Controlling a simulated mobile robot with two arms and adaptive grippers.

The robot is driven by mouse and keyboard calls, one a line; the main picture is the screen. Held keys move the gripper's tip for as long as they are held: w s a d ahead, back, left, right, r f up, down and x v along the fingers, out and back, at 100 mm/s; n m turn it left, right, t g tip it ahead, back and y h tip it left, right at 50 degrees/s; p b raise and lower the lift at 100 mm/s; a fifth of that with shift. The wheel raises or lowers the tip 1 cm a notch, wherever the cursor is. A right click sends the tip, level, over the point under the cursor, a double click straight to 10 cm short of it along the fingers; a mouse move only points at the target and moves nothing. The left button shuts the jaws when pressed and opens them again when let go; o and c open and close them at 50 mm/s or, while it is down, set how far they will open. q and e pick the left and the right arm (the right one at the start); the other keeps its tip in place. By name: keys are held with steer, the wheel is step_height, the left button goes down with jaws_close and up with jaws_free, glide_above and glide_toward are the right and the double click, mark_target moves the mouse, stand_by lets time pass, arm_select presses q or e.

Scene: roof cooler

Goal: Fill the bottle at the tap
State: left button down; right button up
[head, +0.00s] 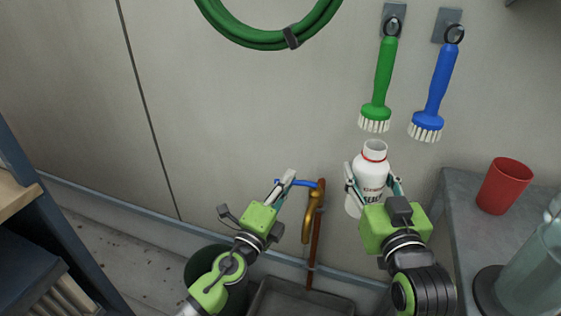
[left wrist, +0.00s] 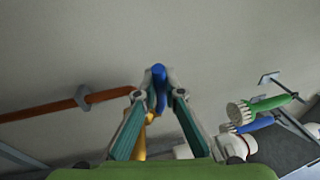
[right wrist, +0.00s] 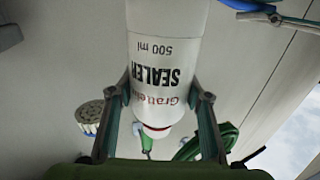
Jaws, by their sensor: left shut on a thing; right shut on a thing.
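The white bottle (head: 373,162) has a red neck ring and a label reading "SEALER 500 ml". My right gripper (head: 371,184) is shut around its body and holds it roughly upright, to the right of the tap. The label fills much of the right wrist view (right wrist: 166,60). The brass tap (head: 307,222) has a curved spout on a copper pipe (head: 315,248) and a blue lever (head: 303,184). My left gripper (head: 284,185) is shut on the lever, which shows between its fingertips in the left wrist view (left wrist: 159,78). No water stream is visible. The bottle's inside is not visible.
A grey basin (head: 300,299) lies below the tap, beside a dark round bin (head: 222,291). Green (head: 381,80) and blue (head: 437,85) brushes hang above the bottle. A red cup (head: 504,186) stands on the grey counter (head: 464,225) at right. A green hose (head: 250,36) hangs above.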

steer(key=shift+r, duration=0.45)
steer(key=shift+f, duration=0.1)
steer(key=shift+f+b, duration=0.6)
steer(key=shift+f, duration=0.1)
arm_select(q)
steer(key=shift+s+d+n+t+y+b, duration=0.15)
steer(key=shift+s+n+t+y, duration=0.5)
steer(key=shift+y, duration=0.7)
steer(key=shift+s+a+n+t+y+b, duration=0.15)
steer(key=shift+s+n+y, duration=0.25)
steer(key=shift+n+y, duration=0.8)
steer(key=shift+s+d+n+t+y+b, duration=0.15)
steer(key=shift+s+n+t+y, duration=0.4)
steer(key=shift+y, duration=1)
arm_select(e)
steer(key=shift+f, duration=0.35)
arm_select(q)
steer(key=c, duration=2.1)
jaws_free()
steer(key=v, duration=1.2)
